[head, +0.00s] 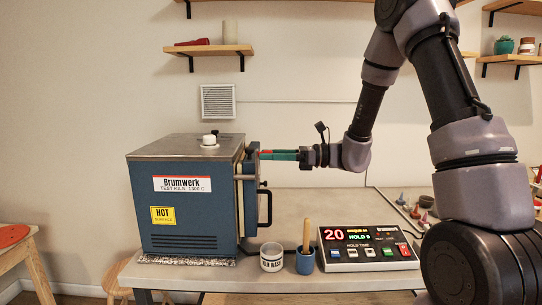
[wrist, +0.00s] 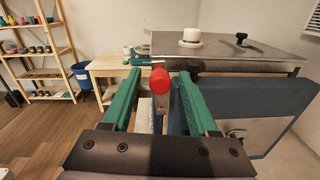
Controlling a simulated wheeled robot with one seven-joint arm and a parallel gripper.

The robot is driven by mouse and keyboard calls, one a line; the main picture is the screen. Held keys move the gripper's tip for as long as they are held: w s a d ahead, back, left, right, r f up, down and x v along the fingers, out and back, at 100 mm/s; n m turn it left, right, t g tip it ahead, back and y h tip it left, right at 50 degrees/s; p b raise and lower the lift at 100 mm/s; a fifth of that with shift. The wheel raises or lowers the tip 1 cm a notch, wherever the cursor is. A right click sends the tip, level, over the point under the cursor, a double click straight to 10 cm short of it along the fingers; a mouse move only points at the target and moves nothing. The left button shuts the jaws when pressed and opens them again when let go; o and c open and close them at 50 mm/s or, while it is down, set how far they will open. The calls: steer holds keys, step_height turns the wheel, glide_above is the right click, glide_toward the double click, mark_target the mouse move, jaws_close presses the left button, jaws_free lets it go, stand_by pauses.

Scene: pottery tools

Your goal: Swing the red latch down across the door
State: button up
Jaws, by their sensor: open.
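The blue kiln (head: 185,215) stands at the left end of the table, its door (head: 249,195) on the right side with a black handle (head: 268,207). The red latch (head: 265,152) is near the door's top edge. In the wrist view its round red end (wrist: 159,80) sits between my green fingers. My gripper (head: 272,154) reaches in from the right, level, at latch height. In the wrist view my gripper (wrist: 160,75) is open, with a finger on each side of the latch end. I cannot tell whether either finger touches it.
The kiln top carries a white round plug (head: 209,140). On the table (head: 300,205) in front are a white jar (head: 271,257), a blue cup (head: 305,262) with a wooden-handled tool, and a control box (head: 367,248). Small coloured items (head: 415,208) lie at the right. The wrist view shows shelves (wrist: 35,55).

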jaws_close()
stand_by(1.3)
